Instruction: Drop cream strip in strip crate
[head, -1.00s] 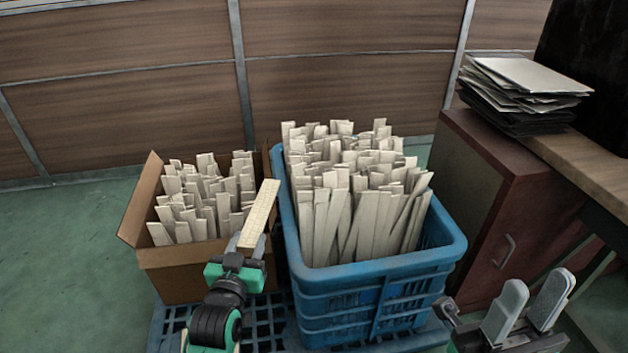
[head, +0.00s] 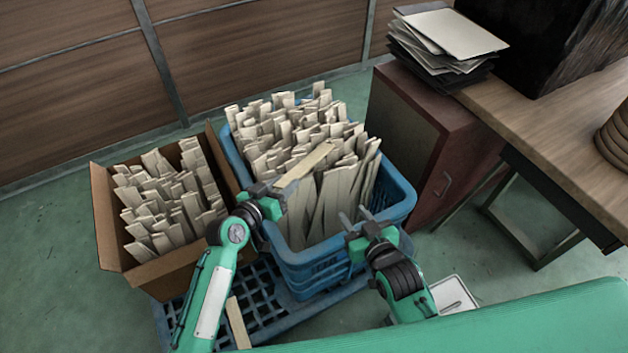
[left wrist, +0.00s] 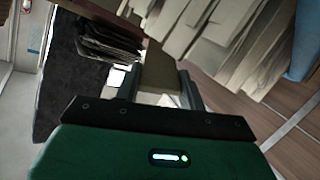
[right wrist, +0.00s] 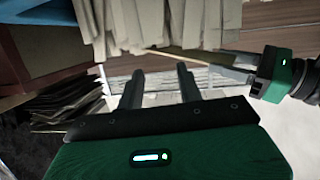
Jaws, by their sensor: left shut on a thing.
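The cream strip (head: 306,165) is a long flat pale piece. My left gripper (head: 276,193) is shut on its near end, and the strip points up and right above the blue strip crate (head: 312,272). The left wrist view shows the strip (left wrist: 160,72) between the fingers. The crate is packed with upright cream strips, and from the head I cannot tell whether the held strip touches them. My right gripper (head: 356,217) is open and empty at the crate's front right side. The right wrist view shows its fingers (right wrist: 160,88) apart with nothing between them.
A cardboard box (head: 104,210) full of strips stands left of the crate. Both are on a blue pallet (head: 262,312), where a loose strip (head: 238,322) lies. A dark red cabinet (head: 420,150) and a wooden table (head: 545,110) with stacked sheets (head: 447,38) are at right.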

